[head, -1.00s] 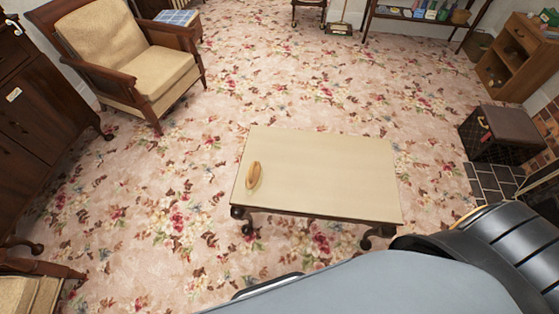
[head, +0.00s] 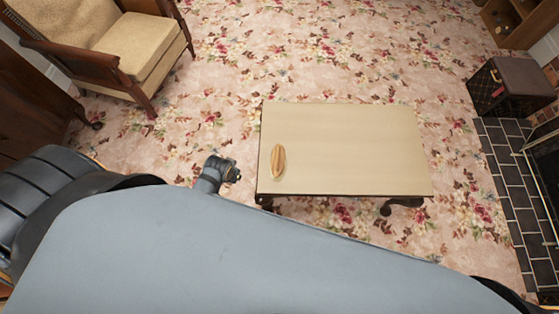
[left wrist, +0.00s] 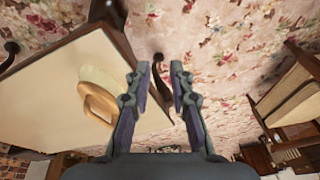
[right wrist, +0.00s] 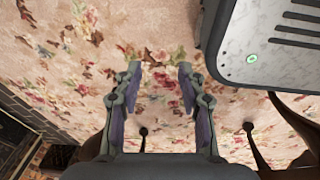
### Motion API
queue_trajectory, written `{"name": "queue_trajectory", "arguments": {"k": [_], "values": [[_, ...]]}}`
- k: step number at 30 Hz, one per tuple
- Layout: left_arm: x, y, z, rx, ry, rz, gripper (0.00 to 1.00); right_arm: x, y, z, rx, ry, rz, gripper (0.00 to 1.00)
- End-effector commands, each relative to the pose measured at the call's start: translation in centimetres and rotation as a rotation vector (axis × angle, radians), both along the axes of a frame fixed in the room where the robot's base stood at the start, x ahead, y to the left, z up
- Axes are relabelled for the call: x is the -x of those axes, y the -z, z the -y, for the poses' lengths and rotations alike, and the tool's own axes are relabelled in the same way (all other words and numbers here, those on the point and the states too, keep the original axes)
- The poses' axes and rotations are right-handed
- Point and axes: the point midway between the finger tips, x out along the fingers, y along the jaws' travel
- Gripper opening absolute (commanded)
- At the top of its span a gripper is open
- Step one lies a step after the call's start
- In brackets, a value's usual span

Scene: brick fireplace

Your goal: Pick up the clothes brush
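The clothes brush (head: 279,162) is an oval wooden piece lying near the left end of the cream-topped low table (head: 350,150). In the left wrist view the brush (left wrist: 98,103) shows a brown wooden back and a pale edge, left of the fingers. My left gripper (left wrist: 160,75) is open and empty, beside the brush and apart from it. In the head view, part of my left wrist (head: 222,172) shows just left of the table; its fingers are hard to make out. My right gripper (right wrist: 157,75) is open and empty over carpet, and the head view does not show it.
A wooden armchair (head: 135,45) stands at the upper left. A dark box (head: 512,88) and a tiled hearth (head: 508,180) are at the right. Dark curved legs (head: 400,205) support the table. Open carpet (head: 330,60) lies behind it.

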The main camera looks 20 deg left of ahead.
Motion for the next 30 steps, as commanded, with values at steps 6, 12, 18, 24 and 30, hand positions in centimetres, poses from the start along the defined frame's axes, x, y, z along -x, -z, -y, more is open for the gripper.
{"name": "queue_trajectory", "arguments": {"k": [6, 12, 18, 24, 30], "values": [[-1.6, -7.6, 0.8, -0.001, 0.008, 0.033, 0.22, 0.3, 0.2, -0.1, -0.001, 0.000, -0.005, 0.40], [-2.1, -13.3, 1.7, 0.012, -0.002, 0.050, 0.22, 0.4, 0.4, -1.7, -0.021, 0.006, -0.006, 0.40], [-4.4, -14.4, 3.4, 0.086, -0.081, 0.005, 0.22, 0.6, 0.5, -1.6, -0.020, 0.007, -0.008, 0.40], [-7.5, -11.3, 5.4, 0.166, -0.155, -0.063, 0.22, 0.6, 0.4, -1.2, -0.014, 0.005, -0.009, 0.40], [-10.6, -8.2, 8.1, 0.246, -0.220, -0.137, 0.22, 0.6, 0.4, -0.9, -0.010, 0.004, -0.009, 0.40]]}}
